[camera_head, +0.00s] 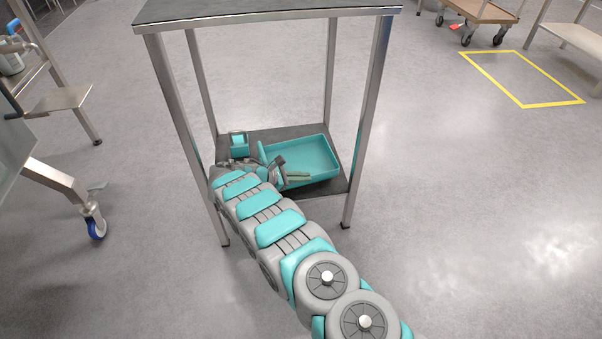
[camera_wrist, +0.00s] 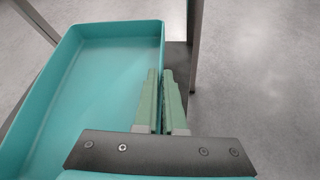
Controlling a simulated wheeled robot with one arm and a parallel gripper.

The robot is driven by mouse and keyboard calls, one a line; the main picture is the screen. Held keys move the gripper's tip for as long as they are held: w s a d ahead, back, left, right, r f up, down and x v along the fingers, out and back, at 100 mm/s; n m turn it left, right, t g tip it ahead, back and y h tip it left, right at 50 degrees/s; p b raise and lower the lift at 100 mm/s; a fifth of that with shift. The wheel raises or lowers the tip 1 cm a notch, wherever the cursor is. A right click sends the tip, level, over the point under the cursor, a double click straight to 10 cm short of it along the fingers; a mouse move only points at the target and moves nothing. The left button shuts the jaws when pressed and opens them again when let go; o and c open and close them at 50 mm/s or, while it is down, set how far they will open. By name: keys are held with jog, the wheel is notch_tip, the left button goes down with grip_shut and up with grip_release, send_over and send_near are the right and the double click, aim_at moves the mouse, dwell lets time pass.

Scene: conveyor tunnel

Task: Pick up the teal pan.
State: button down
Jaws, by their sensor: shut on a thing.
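The teal pan (camera_head: 315,152) is a shallow rectangular tray at the lower shelf of a metal stand. It also fills the left of the wrist view (camera_wrist: 95,75). My gripper (camera_head: 297,177) is at the pan's near side. In the wrist view my two green fingers (camera_wrist: 163,95) are shut on the pan's right wall, one inside and one outside. The pan looks about level; I cannot tell whether it touches the shelf. My arm hides part of its near left side in the head view.
The stand has a top board (camera_head: 265,10) above the pan and upright metal legs (camera_head: 367,115) around it. A small teal object (camera_head: 239,144) is on the lower shelf (camera_head: 262,133), left of the pan. A wheeled cart stands at left. Open floor lies to the right.

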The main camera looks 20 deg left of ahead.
notch_tip(320, 180, up, 10)
jog(key=shift+b, duration=0.3)
jog(key=shift+s+f, duration=0.1)
jog(key=shift+f, duration=0.1)
dwell(2.0)
